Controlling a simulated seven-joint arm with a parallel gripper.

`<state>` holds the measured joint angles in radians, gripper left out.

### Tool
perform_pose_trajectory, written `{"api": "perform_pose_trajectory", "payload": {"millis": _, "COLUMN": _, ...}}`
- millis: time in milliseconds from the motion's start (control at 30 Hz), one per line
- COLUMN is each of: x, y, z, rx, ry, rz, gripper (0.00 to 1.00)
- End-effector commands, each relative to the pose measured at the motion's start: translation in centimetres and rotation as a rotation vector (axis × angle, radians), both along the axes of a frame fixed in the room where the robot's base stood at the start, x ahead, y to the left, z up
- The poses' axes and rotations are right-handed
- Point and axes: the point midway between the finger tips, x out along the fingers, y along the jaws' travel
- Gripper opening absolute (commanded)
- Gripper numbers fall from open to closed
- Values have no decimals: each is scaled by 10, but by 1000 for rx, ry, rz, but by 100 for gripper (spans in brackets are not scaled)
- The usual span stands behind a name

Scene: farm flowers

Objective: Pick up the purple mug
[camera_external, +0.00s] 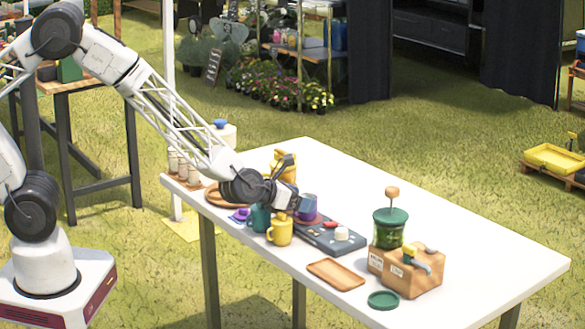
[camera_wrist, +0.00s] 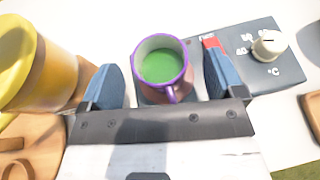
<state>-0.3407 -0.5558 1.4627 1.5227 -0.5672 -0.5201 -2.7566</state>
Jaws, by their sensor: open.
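The purple mug (camera_wrist: 162,95) shows in the wrist view, with a purple rim and handle and a green inside. Its handle points toward my gripper. My gripper (camera_wrist: 158,60) is open, with one blue finger pad to the left of the mug and one to the right. I cannot tell whether either pad touches it. The mug appears to be at the dark grey device (camera_wrist: 283,77) with a white knob. In the external view my gripper (camera_external: 295,199) is low over the device, and the arm and fingers largely hide the mug.
A yellow mug (camera_external: 279,230) and a teal mug (camera_external: 259,219) stand close in front of my gripper. A yellow jug (camera_wrist: 58,62) stands close on the left in the wrist view. A wooden tray (camera_external: 336,274), green jar (camera_external: 390,230) and wooden box (camera_external: 405,275) are farther right. The table's back right is clear.

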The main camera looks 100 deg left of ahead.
Motion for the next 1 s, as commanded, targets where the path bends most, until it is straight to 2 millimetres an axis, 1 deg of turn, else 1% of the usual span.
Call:
{"api": "perform_pose_trajectory", "payload": {"millis": 100, "x": 6, "y": 5, "z": -3, "rx": 0, "ry": 0, "rz": 0, "gripper": 88}}
{"api": "perform_pose_trajectory", "payload": {"millis": 233, "x": 8, "y": 6, "z": -5, "rx": 0, "ry": 0, "rz": 0, "gripper": 88}}
{"api": "perform_pose_trajectory", "payload": {"millis": 800, "x": 9, "y": 7, "z": -5, "rx": 0, "ry": 0, "rz": 0, "gripper": 88}}
{"api": "perform_pose_trajectory", "payload": {"millis": 867, "x": 9, "y": 7, "z": -4, "rx": 1, "ry": -1, "rz": 0, "gripper": 78}}
{"api": "perform_pose_trajectory", "payload": {"millis": 1000, "x": 9, "y": 7, "z": -4, "rx": 1, "ry": -1, "rz": 0, "gripper": 57}}
